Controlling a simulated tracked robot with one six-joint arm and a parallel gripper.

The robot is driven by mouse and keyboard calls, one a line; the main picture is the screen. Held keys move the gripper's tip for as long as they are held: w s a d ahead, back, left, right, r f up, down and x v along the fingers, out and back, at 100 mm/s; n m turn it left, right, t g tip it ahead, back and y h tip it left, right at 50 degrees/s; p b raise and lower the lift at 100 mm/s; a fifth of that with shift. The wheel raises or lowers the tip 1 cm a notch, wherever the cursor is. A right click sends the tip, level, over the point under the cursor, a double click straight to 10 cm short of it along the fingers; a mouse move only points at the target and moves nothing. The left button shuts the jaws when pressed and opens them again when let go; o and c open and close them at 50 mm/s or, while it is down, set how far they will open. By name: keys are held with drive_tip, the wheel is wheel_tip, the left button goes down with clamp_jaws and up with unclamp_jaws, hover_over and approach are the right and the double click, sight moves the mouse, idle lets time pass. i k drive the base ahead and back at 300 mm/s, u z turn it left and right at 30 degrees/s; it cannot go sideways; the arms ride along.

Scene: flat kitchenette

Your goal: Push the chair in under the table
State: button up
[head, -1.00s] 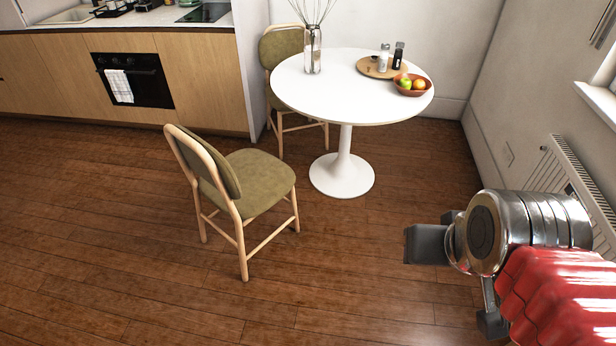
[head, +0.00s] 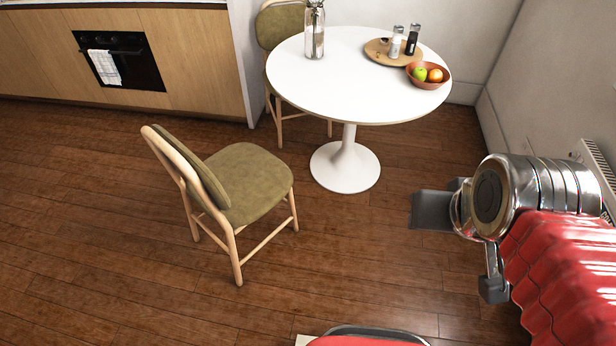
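The chair (head: 246,184) with a green padded seat and pale wood frame stands upright on the floor, left of and nearer than the table. Its seat faces right toward the table, and its backrest (head: 189,166) is on the left. It stands clear of the round white table (head: 337,97), whose single pedestal foot (head: 345,168) rests on the floor. My gripper (head: 432,210) is at the right, in front of and to the right of the table and apart from the chair. Its fingers show only partly, so its opening is unclear.
A second chair (head: 278,28) stands behind the table's left side. A vase (head: 314,30), a round wooden tray (head: 376,53) with shakers and a fruit bowl (head: 428,80) are on the table. Kitchen cabinets (head: 196,58) and an oven (head: 120,62) line the back left. Floor left of the chair is clear.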

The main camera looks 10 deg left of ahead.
sight(237, 186)
drive_tip(key=i, duration=1.3)
drive_tip(key=u, duration=2.25)
